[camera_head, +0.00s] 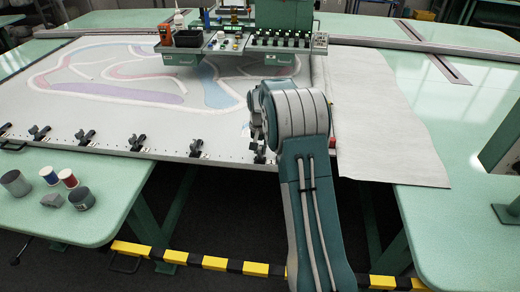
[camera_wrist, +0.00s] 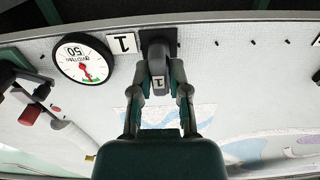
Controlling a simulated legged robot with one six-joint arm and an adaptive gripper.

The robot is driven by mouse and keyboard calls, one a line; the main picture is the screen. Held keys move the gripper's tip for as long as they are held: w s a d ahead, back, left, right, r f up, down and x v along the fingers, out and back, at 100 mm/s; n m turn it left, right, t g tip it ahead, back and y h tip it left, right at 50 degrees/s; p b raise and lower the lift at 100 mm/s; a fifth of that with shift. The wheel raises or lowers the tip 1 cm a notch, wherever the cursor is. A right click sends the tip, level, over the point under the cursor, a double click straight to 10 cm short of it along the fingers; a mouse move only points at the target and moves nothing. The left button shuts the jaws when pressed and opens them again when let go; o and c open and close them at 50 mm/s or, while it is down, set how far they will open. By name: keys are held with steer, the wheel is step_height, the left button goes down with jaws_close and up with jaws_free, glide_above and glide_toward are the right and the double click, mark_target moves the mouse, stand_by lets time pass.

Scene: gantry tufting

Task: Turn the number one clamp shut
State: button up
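The number one clamp (camera_wrist: 157,50) is dark grey and sits at the frame's edge in the wrist view, with a "1" label on its lever. A white plate marked "1" (camera_wrist: 123,43) is beside its base. My gripper (camera_wrist: 159,68) has one finger on each side of the lever. The fingers are drawn well in and look to be against its sides. In the head view my arm covers most of the gripper, and only a small part of a clamp (camera_head: 259,156) shows beside it.
A round dial gauge (camera_wrist: 83,58) is close beside the plate. Several other clamps (camera_head: 196,147) line the front edge of the white cloth frame (camera_head: 60,125). Pots and spools stand on the left table (camera_head: 25,215). A yellow-black bar (camera_head: 215,263) crosses low in front.

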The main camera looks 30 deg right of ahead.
mark_target(260, 148)
steer(key=shift+o, duration=1.2)
step_height(260, 148, up, 12)
steer(key=shift+f, duration=0.1)
